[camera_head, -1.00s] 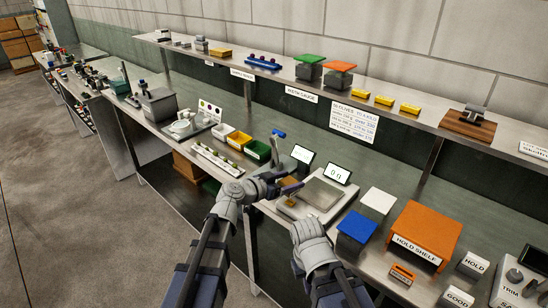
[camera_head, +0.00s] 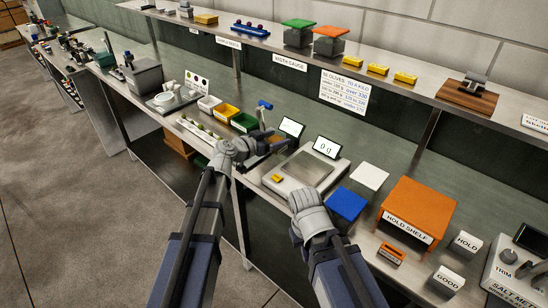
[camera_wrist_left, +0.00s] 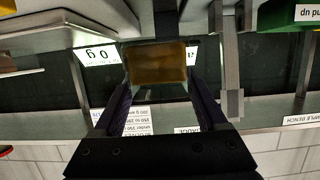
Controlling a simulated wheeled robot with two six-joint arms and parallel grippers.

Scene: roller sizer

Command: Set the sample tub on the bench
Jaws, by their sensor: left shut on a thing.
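My left gripper (camera_head: 270,143) is beside the left display, behind and left of the scale (camera_head: 306,168). In the left wrist view its two fingers (camera_wrist_left: 157,85) are shut on a brownish amber, box-shaped thing, which I take to be the sample tub (camera_wrist_left: 157,62). The tub is hard to make out in the head view, where the gripper and wrist cover it. The grey steel bench (camera_head: 338,228) runs under the scale.
The scale display (camera_head: 326,147) reads 0 g. Left are green (camera_head: 244,122), yellow (camera_head: 226,112) and white bins. Right are a blue pad (camera_head: 346,203), a white pad (camera_head: 369,177) and the orange hold shelf (camera_head: 420,205). An upper shelf (camera_head: 400,88) runs above the bench.

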